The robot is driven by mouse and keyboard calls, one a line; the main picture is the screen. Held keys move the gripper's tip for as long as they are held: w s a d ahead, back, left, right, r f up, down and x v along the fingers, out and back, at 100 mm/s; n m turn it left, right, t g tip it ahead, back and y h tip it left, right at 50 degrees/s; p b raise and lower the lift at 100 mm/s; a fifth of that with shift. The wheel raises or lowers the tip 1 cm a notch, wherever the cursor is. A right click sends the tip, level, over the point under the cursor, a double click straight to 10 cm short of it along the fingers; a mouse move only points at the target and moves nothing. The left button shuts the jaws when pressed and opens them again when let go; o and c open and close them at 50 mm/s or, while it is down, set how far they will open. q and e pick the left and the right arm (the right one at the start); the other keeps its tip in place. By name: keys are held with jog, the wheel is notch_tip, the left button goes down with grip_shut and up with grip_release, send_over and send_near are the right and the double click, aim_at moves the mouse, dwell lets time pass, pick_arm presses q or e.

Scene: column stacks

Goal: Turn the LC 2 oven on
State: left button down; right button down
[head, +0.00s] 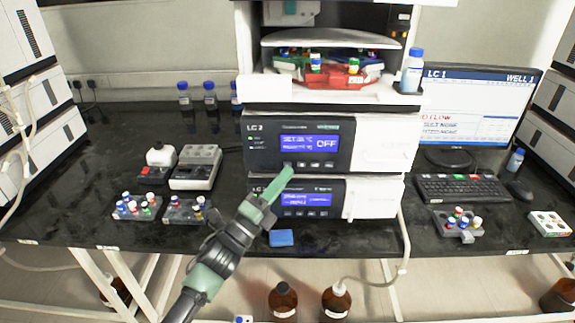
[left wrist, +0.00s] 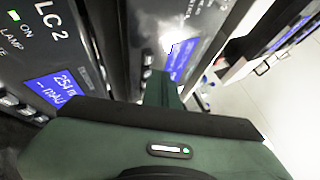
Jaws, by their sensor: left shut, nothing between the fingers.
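The LC 2 oven (head: 375,147) is the upper dark-fronted unit in the middle of the bench. Its blue display (head: 310,144) reads OFF, with a row of small buttons (head: 315,164) below. My left gripper (head: 289,171) is shut and empty, its tip at the left end of that button row. I cannot tell whether it touches a button. In the left wrist view the closed fingers (left wrist: 163,88) point at the oven front, whose display (left wrist: 182,55) is partly washed out by glare. My right gripper is not in view.
A second unit (head: 365,198) with a blue display sits directly below the oven, partly behind my left arm. A tray unit with bottles stands above. Vial racks (head: 137,206) are at left; a monitor (head: 475,105) and keyboard (head: 460,188) are at right. A blue block (head: 281,238) lies near the front edge.

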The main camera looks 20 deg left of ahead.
pick_arm(q)
jog(key=shift+w, duration=0.15)
jog(key=shift+w+a, duration=0.1)
jog(key=shift+w, duration=0.2)
jog(key=shift+w+a+b, duration=0.1)
jog(key=shift+w+b, duration=0.25)
jog(key=shift+b, duration=0.1)
dwell(0.5)
jog(key=shift+s, duration=0.1)
jog(key=shift+s+d, duration=0.2)
jog(key=shift+s, duration=0.5)
jog(key=s+p, duration=0.1)
jog(key=s, duration=0.1)
jog(key=s+d, duration=0.1)
jog(key=s, duration=0.1)
jog(key=shift+s+d+p, duration=0.2)
jog(key=shift+s+p, duration=0.15)
jog(key=shift+s, duration=0.05)
dwell(0.6)
